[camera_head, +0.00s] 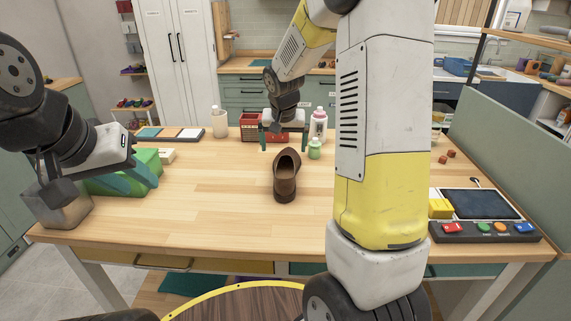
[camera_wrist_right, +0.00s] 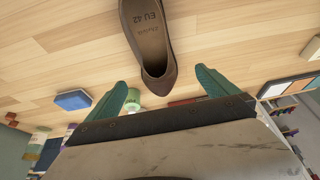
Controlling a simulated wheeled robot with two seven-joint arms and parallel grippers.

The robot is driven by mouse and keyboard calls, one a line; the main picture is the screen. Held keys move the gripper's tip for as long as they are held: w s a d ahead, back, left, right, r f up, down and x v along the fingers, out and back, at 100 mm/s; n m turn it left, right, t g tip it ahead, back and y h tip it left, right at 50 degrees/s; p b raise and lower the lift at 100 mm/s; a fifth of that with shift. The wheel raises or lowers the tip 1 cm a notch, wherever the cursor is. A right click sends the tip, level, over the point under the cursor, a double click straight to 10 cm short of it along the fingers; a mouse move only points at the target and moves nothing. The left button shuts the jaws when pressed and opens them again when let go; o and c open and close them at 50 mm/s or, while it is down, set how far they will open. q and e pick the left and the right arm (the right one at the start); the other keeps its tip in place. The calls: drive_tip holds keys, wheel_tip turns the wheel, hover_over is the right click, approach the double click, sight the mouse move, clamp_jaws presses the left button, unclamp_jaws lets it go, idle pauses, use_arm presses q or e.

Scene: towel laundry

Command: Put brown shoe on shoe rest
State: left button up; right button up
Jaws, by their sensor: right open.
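The brown shoe (camera_head: 286,177) stands upright on the wooden table near its middle, its opening toward the back. In the right wrist view the shoe (camera_wrist_right: 148,38) shows its insole, marked EU 42. My right gripper (camera_head: 284,146) is open and empty, behind the shoe. In the right wrist view its teal fingers (camera_wrist_right: 163,80) are spread wide, with the shoe's end near the gap between them. My left gripper (camera_head: 144,188) is open and empty over the table's left side, away from the shoe. I cannot make out a shoe rest with certainty.
A wall rack (camera_head: 134,103) with colourful items stands at the back left. Bottles (camera_head: 318,125), a red basket (camera_head: 250,127) and a green bottle (camera_head: 314,149) are near my right gripper. The table's front middle is clear.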

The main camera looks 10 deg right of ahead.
sight(285, 160)
drive_tip(key=x, duration=0.2)
drive_tip(key=shift+w+d+f, duration=0.25)
drive_tip(key=shift+w, duration=0.05)
drive_tip(key=x, duration=0.7)
drive_tip(key=shift+w+d+f, duration=0.15)
drive_tip(key=shift+f, duration=0.15)
drive_tip(key=c, duration=2.1)
drive_tip(key=shift+r, duration=0.1)
